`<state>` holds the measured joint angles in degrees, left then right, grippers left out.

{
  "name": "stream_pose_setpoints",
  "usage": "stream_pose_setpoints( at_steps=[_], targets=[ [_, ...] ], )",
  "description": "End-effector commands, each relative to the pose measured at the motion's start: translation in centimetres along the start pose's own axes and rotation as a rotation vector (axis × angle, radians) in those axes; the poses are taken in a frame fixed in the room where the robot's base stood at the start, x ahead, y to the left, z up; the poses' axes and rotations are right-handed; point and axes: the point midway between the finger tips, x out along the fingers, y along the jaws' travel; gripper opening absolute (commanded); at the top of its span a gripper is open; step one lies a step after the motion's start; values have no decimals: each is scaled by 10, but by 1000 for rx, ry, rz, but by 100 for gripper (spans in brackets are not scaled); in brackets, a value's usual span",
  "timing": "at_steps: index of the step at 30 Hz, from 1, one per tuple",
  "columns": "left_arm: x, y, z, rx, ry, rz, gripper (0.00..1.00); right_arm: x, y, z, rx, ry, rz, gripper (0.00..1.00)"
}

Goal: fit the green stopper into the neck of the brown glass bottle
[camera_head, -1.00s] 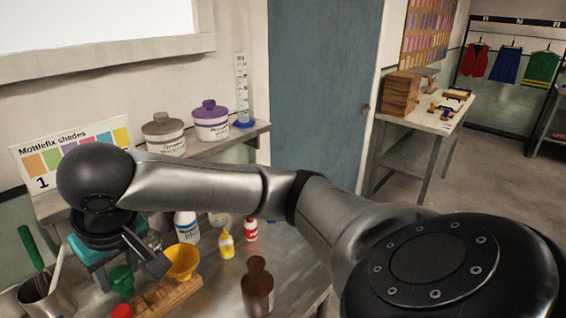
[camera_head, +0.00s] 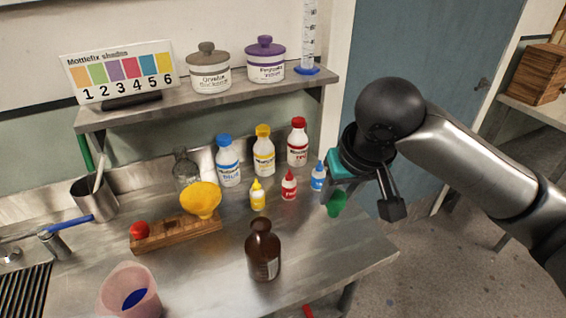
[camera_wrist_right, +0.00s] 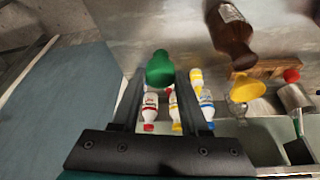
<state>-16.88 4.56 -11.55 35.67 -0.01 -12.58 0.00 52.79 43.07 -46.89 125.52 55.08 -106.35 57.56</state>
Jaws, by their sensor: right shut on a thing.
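My right gripper (camera_head: 341,191) is shut on the green stopper (camera_head: 336,204), to the right of the brown glass bottle and its height above the bench unclear. In the right wrist view the stopper (camera_wrist_right: 160,69) sits between the fingertips. The brown glass bottle (camera_head: 263,255) stands upright near the front of the bench, its neck clear of the gripper. It also shows in the right wrist view (camera_wrist_right: 232,35), apart from the stopper. My left gripper is in neither view.
Several small dropper bottles and larger capped bottles stand behind the brown bottle. A pink beaker (camera_head: 128,290) is at front left. Bare metal bench (camera_head: 330,250) lies right of the brown bottle.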

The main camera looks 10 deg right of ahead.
Motion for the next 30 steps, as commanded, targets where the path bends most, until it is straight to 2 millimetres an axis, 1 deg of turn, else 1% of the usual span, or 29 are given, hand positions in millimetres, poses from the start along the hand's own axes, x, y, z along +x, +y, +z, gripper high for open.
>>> stream_pose_setpoints(
  at_steps=[3, 8, 15, 21, 25, 30],
  targets=[
    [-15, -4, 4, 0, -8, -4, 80, -1, -17, -4, -83, -12, -37, 0],
    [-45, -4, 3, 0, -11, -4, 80, -10, -43, -11, -221, -21, -96, 0],
    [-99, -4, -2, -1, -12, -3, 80, -33, -82, -22, -427, -21, -179, 0],
    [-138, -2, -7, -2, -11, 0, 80, -50, -112, -26, -585, -10, -243, 0],
    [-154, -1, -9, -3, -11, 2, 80, -56, -126, -27, -658, -1, -271, 0],
    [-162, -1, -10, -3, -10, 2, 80, -59, -134, -26, -709, 7, -289, 0]
  ],
)
